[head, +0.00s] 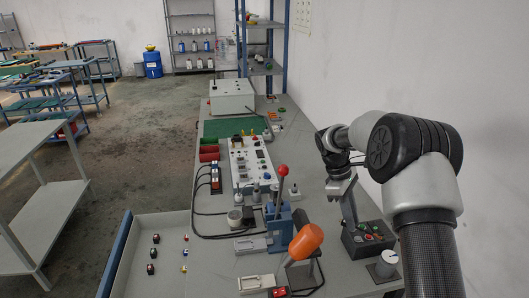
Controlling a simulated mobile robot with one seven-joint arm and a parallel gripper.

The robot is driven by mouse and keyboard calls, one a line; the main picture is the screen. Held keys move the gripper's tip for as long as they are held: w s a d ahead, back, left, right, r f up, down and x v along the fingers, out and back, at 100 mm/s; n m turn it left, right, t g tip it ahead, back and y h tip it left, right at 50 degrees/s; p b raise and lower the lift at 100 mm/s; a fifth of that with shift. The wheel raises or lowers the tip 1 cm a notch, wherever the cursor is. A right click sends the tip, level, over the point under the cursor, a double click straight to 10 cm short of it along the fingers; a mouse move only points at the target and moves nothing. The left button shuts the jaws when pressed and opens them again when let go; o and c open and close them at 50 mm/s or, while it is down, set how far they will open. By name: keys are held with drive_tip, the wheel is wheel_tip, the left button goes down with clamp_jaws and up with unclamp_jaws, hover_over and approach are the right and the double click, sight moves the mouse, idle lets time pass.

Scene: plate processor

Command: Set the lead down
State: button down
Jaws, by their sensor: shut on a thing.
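My gripper (343,187) is on the right side of the bench, above and behind the dark control box with coloured buttons (366,239). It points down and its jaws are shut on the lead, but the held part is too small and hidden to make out. Black cables (208,236) lie on the bench at the left, looping from the white panel to the front fixtures. I cannot tell whether any of them joins the held lead.
The white instrument panel (250,162) and a white box (231,97) stand further back. A white wall is close on the right. A tray (147,252) with small parts is front left.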

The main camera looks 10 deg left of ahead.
drive_tip(key=w+d+f+n+t+y+b, duration=0.1)
drive_tip(key=w+d+n+t+y+b, duration=0.15)
drive_tip(key=w+n, duration=0.85)
drive_tip(key=w+d+f+n+t+y+b, duration=0.15)
drive_tip(key=w+n+t+b, duration=0.25)
drive_tip(key=w+n, duration=0.7)
drive_tip(key=f, duration=1)
drive_tip(key=shift+s+a+f+b, duration=0.1)
drive_tip(key=shift+s+a+b, duration=0.1)
drive_tip(key=shift+a+b, duration=0.15)
drive_tip(key=shift+f, duration=0.1)
drive_tip(key=c, duration=1.7)
unclamp_jaws()
drive_tip(key=shift+o, duration=0.2)
